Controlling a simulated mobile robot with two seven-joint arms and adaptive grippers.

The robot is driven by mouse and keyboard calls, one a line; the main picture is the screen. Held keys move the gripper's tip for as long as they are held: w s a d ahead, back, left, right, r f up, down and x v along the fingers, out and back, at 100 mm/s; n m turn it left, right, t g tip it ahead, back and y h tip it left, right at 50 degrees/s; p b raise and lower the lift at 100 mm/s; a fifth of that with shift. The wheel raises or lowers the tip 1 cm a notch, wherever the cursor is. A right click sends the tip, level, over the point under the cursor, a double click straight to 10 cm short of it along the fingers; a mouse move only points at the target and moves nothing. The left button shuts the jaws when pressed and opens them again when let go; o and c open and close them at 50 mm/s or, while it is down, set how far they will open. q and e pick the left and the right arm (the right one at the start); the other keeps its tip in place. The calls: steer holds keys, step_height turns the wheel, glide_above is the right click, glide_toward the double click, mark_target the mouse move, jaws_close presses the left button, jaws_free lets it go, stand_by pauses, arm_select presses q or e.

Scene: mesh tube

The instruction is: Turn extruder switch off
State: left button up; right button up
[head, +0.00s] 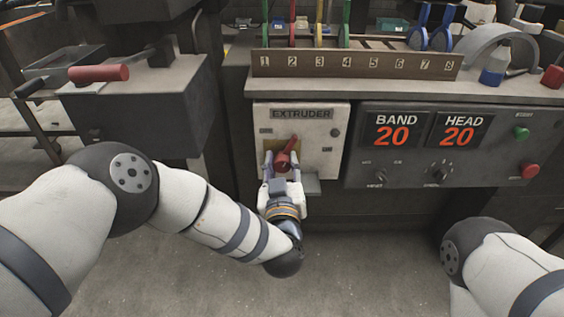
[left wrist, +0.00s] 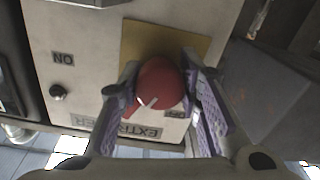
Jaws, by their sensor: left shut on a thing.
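The extruder switch is a red rotary knob (head: 285,158) on a yellow plate in the pale EXTRUDER panel (head: 326,150). Its red handle points up and slightly right in the head view. In the left wrist view the knob (left wrist: 158,82) sits between purple finger pads, with a pale mark toward the lower left. The ON label (left wrist: 63,58) shows upside down on the left; another label by the right finger is partly hidden. My left gripper (head: 283,161) is shut on the knob from the front. My right gripper is out of view; only part of that arm shows.
The control box (head: 406,168) with BAND and HEAD displays, both reading 20, adjoins on the right. A numbered rack (head: 355,64) stands on the shelf above. A dark box (head: 140,103) with a red handle is at left. Floor below is clear.

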arm_select(q)
steer(key=n, duration=0.4)
steer(key=shift+n, duration=0.7)
steer(key=o, duration=1.1)
steer(key=shift+o, duration=0.2)
steer(key=s, duration=1.2)
